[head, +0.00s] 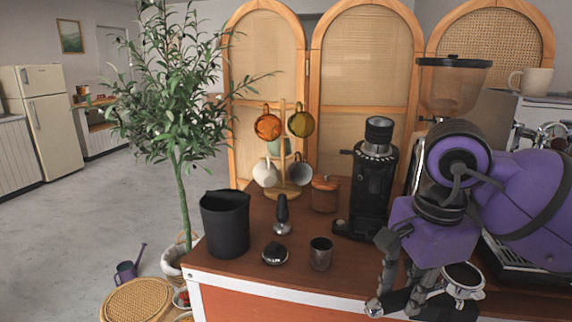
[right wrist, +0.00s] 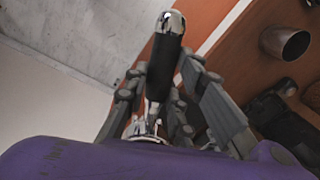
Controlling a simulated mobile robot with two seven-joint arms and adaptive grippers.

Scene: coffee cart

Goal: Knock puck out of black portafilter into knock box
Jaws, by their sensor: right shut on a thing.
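My right gripper (head: 402,292) is shut on the black handle of the portafilter (head: 463,281) beyond the front edge of the cart. Its round metal head is to the right of the fingers and its chrome handle end is to the left. The basket looks dark inside; I cannot make out the puck. In the right wrist view, the fingers lie on both sides of the portafilter's black handle (right wrist: 165,60). The knock box (head: 225,228), a tall black bin, stands at the cart's left end, well left of the gripper. My left gripper is not in view.
A steel cup (head: 320,254), a black-topped round tool (head: 275,254) and a tamper (head: 282,216) stand between knock box and gripper. A black grinder (head: 376,185), a wooden canister (head: 325,196) and a mug tree (head: 283,150) are behind. A plant (head: 180,100) stands left.

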